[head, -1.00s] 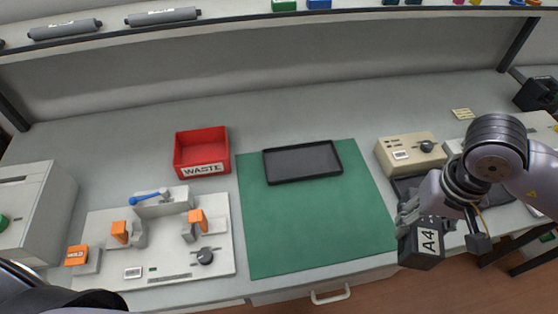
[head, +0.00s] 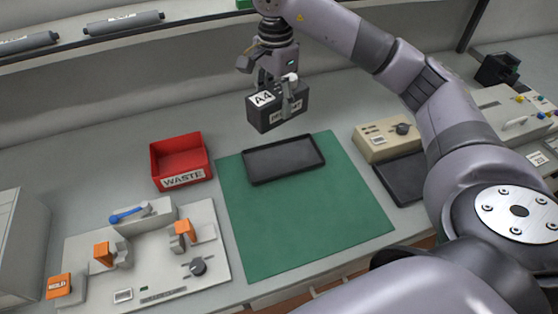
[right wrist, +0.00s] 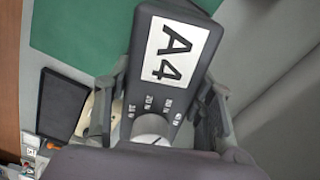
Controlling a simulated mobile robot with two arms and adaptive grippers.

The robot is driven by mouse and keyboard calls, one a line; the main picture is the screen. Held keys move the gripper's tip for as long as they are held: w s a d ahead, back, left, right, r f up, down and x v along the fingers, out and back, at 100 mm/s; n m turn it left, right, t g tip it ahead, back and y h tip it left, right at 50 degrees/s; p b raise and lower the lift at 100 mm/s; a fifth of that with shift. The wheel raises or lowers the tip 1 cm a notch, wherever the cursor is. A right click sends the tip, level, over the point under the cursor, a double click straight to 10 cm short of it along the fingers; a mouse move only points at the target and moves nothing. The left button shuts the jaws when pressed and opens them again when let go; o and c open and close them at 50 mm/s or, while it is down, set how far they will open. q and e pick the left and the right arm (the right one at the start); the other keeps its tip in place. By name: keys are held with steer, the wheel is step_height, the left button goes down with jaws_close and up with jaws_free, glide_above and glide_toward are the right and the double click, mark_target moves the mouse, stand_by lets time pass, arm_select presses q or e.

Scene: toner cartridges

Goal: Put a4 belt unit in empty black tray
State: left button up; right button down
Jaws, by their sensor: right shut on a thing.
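The A4 belt unit (head: 277,107) is a dark block with a white A4 label. My right gripper (head: 287,98) is shut on it and holds it in the air, above and behind the empty black tray (head: 285,160). The black tray lies flat on the back part of the green mat (head: 300,215). In the right wrist view the belt unit (right wrist: 172,60) fills the middle between the fingers of my right gripper (right wrist: 165,100), label facing the camera. The left gripper is not in view.
A red WASTE bin (head: 182,162) stands left of the mat. A light fixture with orange clamps (head: 150,255) lies at the front left. A beige box (head: 385,137) and another dark tray (head: 402,178) are at the right. A shelf (head: 60,52) runs along the back.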

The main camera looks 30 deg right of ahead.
steer(key=d+m, duration=0.1)
steer(key=w+d+r+m, duration=0.1)
steer(key=m, duration=0.1)
steer(key=shift+w+d, duration=0.1)
steer(key=shift+d, duration=0.05)
steer(key=shift+d+f, duration=0.15)
steer(key=shift+f, duration=0.15)
steer(key=shift+m, duration=0.3)
step_height(320, 180, down, 6)
steer(key=shift+r+b, duration=0.15)
steer(key=shift+b, duration=0.25)
steer(key=p, duration=0.2)
glide_toward(282, 159)
step_height(282, 159, down, 4)
steer(key=shift+r, duration=0.1)
steer(key=shift+f, duration=0.3)
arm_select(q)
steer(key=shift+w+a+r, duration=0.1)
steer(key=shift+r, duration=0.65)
arm_select(e)
steer(key=shift+f, duration=0.1)
